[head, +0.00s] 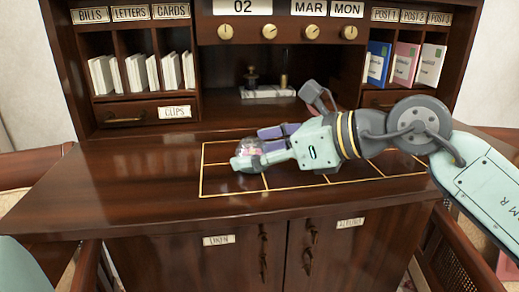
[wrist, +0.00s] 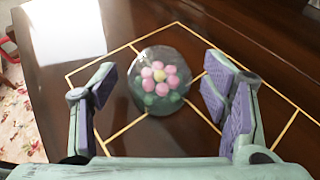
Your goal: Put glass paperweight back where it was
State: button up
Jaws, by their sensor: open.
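The glass paperweight (wrist: 158,82) is a clear dome with a pink flower and green leaves inside. In the head view the paperweight (head: 249,150) shows at the tip of my gripper (head: 256,158), partly hidden by a finger. In the wrist view my gripper (wrist: 160,95) is open, its two purple-padded fingers on either side of the dome, with a visible gap on each side.
The gold grid (head: 201,180) runs across the desk top (head: 120,175), whose left part is clear. Behind are pigeonholes with cards (head: 102,75), a clips drawer (head: 140,113), a pen stand (head: 267,92) and coloured folders (head: 404,63).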

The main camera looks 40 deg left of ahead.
jog(key=shift+r, duration=0.1)
jog(key=shift+r+p, duration=0.2)
jog(key=shift+p, duration=0.15)
jog(key=b+v, duration=0.1)
jog(key=v, duration=1.1)
jog(key=shift+f+b, duration=0.15)
jog(key=shift+b, duration=0.25)
